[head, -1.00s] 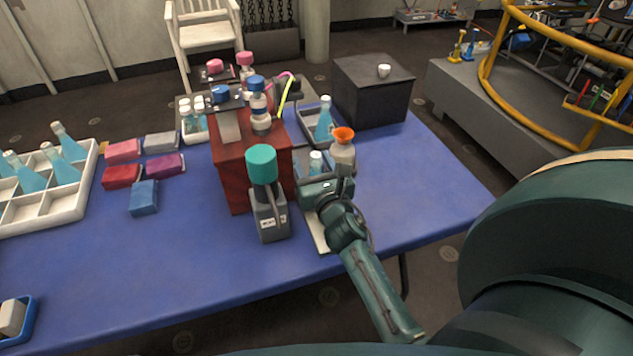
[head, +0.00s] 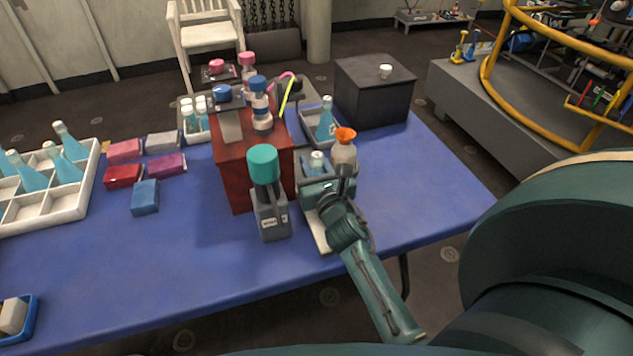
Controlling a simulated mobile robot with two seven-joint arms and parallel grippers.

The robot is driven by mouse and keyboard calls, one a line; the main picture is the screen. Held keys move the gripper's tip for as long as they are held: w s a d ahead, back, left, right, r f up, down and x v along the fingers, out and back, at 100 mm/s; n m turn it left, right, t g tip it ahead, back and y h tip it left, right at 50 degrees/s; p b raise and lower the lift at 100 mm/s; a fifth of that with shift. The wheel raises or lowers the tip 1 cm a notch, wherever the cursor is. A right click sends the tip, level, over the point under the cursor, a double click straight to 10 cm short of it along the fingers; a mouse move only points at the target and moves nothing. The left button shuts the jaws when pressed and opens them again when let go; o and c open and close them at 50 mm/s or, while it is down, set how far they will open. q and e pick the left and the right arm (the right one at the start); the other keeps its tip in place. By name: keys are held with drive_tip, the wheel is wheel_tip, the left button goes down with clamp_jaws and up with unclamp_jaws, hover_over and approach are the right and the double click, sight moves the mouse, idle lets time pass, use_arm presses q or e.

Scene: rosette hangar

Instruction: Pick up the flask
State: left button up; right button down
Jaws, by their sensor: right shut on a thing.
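A small flask (head: 315,167) with a white cap and pale blue contents is at the table's middle right, just beyond my right gripper (head: 320,184). My right gripper is shut on it; its jaws hide the flask's lower part. I cannot tell whether the flask is clear of the surface below. A second, conical blue flask (head: 325,121) stands in a grey tray farther back. My left gripper is not in view.
A grey bottle with an orange top (head: 344,150) stands close right of the gripper. A black box (head: 372,95) stands behind. The blue table (head: 430,185) is clear at right.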

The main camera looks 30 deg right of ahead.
drive_tip(key=shift+r, duration=0.1)
